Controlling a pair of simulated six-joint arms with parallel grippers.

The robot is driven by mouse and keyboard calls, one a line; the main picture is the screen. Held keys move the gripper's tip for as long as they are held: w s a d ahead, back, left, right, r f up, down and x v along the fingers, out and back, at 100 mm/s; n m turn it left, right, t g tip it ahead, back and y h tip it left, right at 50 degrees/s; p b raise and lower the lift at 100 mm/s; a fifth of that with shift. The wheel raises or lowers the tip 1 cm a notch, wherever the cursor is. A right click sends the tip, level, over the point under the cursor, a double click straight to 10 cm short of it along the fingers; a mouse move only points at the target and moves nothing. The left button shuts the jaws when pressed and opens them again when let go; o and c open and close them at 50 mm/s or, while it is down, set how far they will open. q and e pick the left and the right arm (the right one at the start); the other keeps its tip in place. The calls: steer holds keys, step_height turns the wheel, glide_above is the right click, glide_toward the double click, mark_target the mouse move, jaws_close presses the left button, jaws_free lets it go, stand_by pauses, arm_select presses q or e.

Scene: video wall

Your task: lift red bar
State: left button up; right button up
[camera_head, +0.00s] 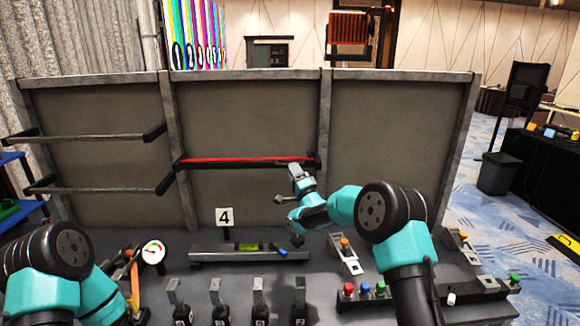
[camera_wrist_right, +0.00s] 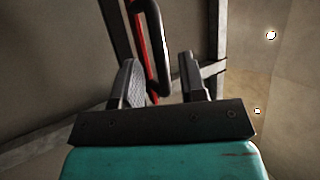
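The red bar (camera_head: 245,159) runs level across the middle panel, between dark brackets at its left and right ends. In the right wrist view, part of the red bar (camera_wrist_right: 143,62) shows beside a dark rounded bracket (camera_wrist_right: 158,45). My right gripper (camera_head: 288,184) is just below the bar's right end, near the right bracket (camera_head: 307,164). In the wrist view its two fingers (camera_wrist_right: 161,78) are spread apart, with nothing clearly gripped. My left arm comes in at the lower left; its gripper does not show.
Two dark bars (camera_head: 95,138) are on the left panel. Below stands a bench with a number 4 sign (camera_head: 224,217), a level (camera_head: 250,250), a gauge (camera_head: 153,252), several upright switches and coloured buttons (camera_head: 364,289). The right panel (camera_head: 395,135) is bare.

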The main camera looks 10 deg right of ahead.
steer(key=shift+x, duration=1.65)
jaws_close()
